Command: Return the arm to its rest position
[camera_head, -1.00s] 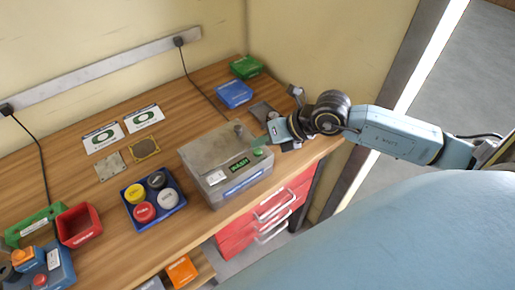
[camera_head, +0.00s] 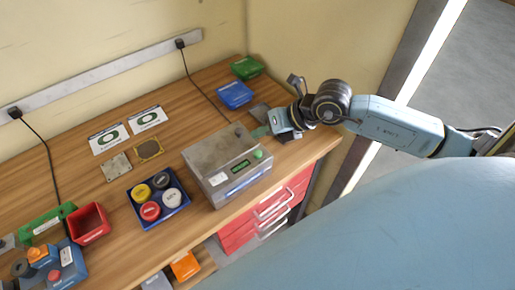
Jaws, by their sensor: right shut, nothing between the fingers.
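My right arm comes in from the right over the bench's right end. Its gripper (camera_head: 264,131) is shut and empty, just behind and right of the grey metal box (camera_head: 217,155). The box has a green button on its front right and a dark label. Whether the fingertips touch the box or only pass behind it, I cannot tell. My left gripper is not in view.
A blue tray (camera_head: 143,222) holds several coloured round caps. A red bin (camera_head: 89,224), a blue box (camera_head: 234,95) and a green box (camera_head: 247,68) stand on the wooden bench (camera_head: 95,255). Red drawers (camera_head: 262,215) sit below. The wall stands close behind my right arm.

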